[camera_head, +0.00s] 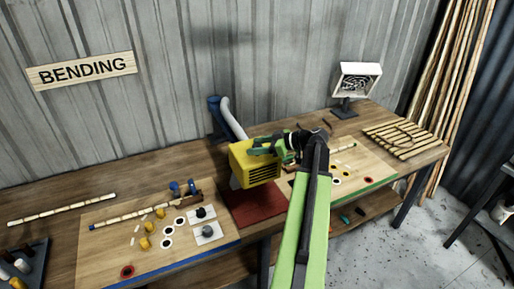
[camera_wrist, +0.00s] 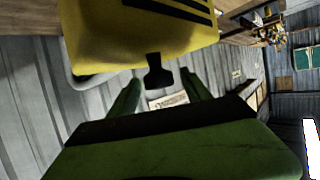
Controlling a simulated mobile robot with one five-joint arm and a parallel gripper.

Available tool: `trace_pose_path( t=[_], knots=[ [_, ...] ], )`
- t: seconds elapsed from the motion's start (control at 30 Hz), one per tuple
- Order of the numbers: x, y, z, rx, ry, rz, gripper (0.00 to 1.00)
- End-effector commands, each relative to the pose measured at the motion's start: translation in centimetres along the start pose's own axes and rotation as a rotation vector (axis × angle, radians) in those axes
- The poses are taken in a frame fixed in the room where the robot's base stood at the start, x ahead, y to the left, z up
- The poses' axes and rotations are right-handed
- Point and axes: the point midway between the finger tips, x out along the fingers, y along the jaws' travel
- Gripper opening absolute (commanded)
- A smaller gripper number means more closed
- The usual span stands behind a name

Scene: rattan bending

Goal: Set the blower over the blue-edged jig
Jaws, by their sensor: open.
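The blower (camera_head: 256,172) is a yellow box with dark vents, standing over a dark red pad at the middle of the bench. A pale hose (camera_head: 232,118) rises behind it. My gripper (camera_head: 263,146) is open at the blower's upper right side in the head view. In the wrist view, the yellow housing (camera_wrist: 140,35) fills the top, and a black T-shaped grip lies ahead between the open green fingers (camera_wrist: 162,86); whether they touch it, I cannot tell. The blue-edged jig (camera_head: 185,262) is the wooden board to the left, holding pegs and a rattan pole.
The red pad (camera_head: 255,208) lies between the two jigs. A green-edged jig (camera_head: 375,182) is partly behind my arm. A slatted rack (camera_head: 405,138) and a fan-like box on a stand (camera_head: 357,80) are at the right. A dark tray (camera_head: 30,265) stands at far left.

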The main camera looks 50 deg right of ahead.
Motion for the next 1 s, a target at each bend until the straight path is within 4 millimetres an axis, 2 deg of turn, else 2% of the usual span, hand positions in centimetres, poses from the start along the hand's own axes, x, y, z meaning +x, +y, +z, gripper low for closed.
trace_pose_path(
  t=[0.07,0.47,1.0],
  knots=[
    [-0.02,0.00,-0.01,0.000,0.000,0.000,0.54],
    [0.01,-0.03,-0.01,-0.001,0.000,-0.001,0.02],
    [0.09,-0.04,-0.04,-0.001,0.000,-0.003,0.00]
  ],
)
